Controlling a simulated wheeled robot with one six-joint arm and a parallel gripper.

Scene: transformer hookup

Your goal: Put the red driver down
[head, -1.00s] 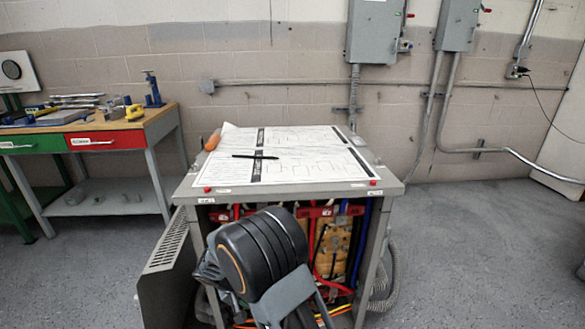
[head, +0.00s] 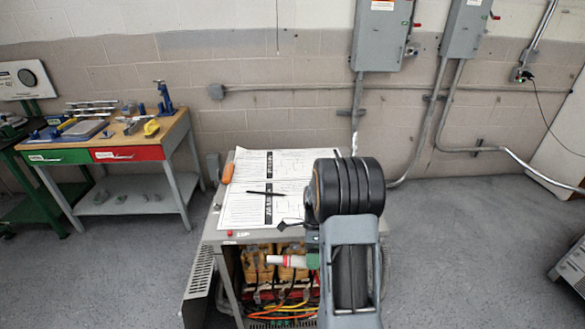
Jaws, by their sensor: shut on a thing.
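My gripper (head: 312,253) is in front of the upper front of the grey cabinet and mostly hidden behind my black and grey arm. A short rod with a white end and a red band, which looks like the red driver (head: 285,260), sticks out to the left from it, roughly level. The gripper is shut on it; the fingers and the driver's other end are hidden. The cabinet top (head: 222,236) carries printed diagram sheets (head: 245,205), a black pen (head: 265,193) and an orange handle (head: 228,173) at its back left edge.
My arm covers the right part of the cabinet top. Coloured wires and yellowish coils (head: 257,268) show in the open cabinet front. A workbench (head: 180,133) with tools stands at the back left. Grey boxes (head: 382,32) hang on the wall.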

